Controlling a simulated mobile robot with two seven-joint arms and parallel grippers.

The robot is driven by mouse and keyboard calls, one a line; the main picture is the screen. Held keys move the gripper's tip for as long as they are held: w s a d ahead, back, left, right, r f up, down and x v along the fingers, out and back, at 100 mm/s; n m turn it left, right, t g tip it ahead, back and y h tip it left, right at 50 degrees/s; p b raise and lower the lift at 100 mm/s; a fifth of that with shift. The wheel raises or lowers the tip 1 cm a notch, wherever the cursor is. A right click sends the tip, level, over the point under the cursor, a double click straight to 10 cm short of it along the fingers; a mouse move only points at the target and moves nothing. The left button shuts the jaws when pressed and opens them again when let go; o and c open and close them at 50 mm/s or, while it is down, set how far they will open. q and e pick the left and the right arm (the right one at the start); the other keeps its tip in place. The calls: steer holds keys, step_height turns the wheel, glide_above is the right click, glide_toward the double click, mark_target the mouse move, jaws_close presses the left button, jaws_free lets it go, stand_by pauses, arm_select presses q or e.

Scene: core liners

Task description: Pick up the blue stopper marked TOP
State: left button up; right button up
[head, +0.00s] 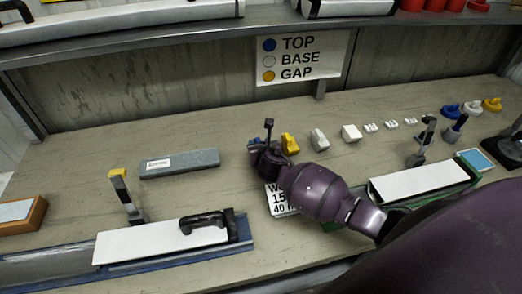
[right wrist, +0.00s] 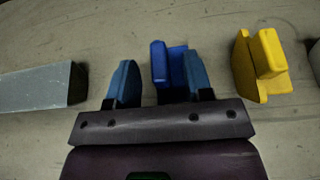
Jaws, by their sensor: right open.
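The blue stopper (right wrist: 160,62) stands on the bench in the right wrist view, a block with a raised upright part. It lies between the two blue-grey fingers of my right gripper (right wrist: 162,75), closer to the right finger. A gap shows on its left; whether the right finger touches it I cannot tell. In the head view my right gripper (head: 264,150) is low over the bench and mostly hides the stopper. No TOP mark is readable on it. A wall sign (head: 302,57) pairs a blue dot with TOP. My left gripper is not in view.
A yellow stopper (right wrist: 259,65) stands just right of the gripper, and a grey bar (head: 180,163) lies to its left. White and grey blocks (head: 351,132) continue the row rightward. A white-topped tray (head: 160,241) is at front left. A shelf (head: 180,30) overhangs the back.

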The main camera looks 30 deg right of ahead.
steer(key=shift+w+d+f, duration=0.15)
steer(key=shift+w+f, duration=0.15)
steer(key=shift+w, duration=0.3)
steer(key=c, duration=0.8)
jaws_close()
steer(key=shift+r, duration=0.1)
